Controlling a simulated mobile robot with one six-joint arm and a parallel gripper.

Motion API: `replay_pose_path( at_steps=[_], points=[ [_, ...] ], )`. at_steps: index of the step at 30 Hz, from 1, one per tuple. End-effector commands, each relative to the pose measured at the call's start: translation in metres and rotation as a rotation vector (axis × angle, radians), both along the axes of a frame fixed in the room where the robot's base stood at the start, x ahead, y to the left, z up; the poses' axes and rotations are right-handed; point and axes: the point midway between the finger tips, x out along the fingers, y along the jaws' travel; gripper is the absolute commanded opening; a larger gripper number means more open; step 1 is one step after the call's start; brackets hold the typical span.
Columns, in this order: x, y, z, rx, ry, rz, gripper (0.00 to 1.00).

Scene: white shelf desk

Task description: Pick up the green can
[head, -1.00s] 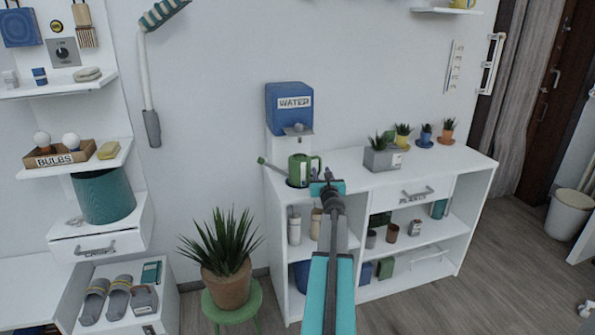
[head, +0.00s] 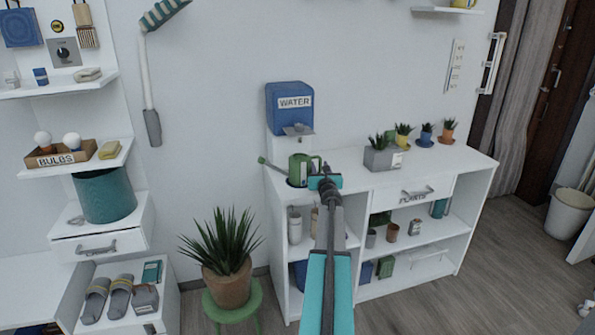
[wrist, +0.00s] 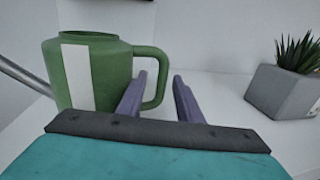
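The green can (head: 303,169) is a watering can with a grey spout to the left and a loop handle to the right. It stands upright on the white shelf desk's top, below the water dispenser. In the wrist view the can (wrist: 95,72) shows a white stripe, and its handle (wrist: 159,80) appears between my gripper's two purple fingers. My gripper (wrist: 160,90) is open, with a gap between the fingers. In the head view my gripper (head: 323,180) is at the can's right side and partly hides the handle. Contact with the handle cannot be told.
The blue water dispenser (head: 290,103) is on the wall above the can. A grey planter (head: 384,159) and several small pots stand to the right on the white shelf desk (head: 350,180). A large potted plant (head: 227,287) stands on a green stool at front left.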

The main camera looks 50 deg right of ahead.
Motion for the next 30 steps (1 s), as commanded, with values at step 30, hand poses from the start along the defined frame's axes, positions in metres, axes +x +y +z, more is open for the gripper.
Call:
replay_pose_path(
  at_steps=[30],
  points=[
    [-0.001, 0.000, 0.016, -0.001, -0.001, 0.000, 0.00]
  ],
)
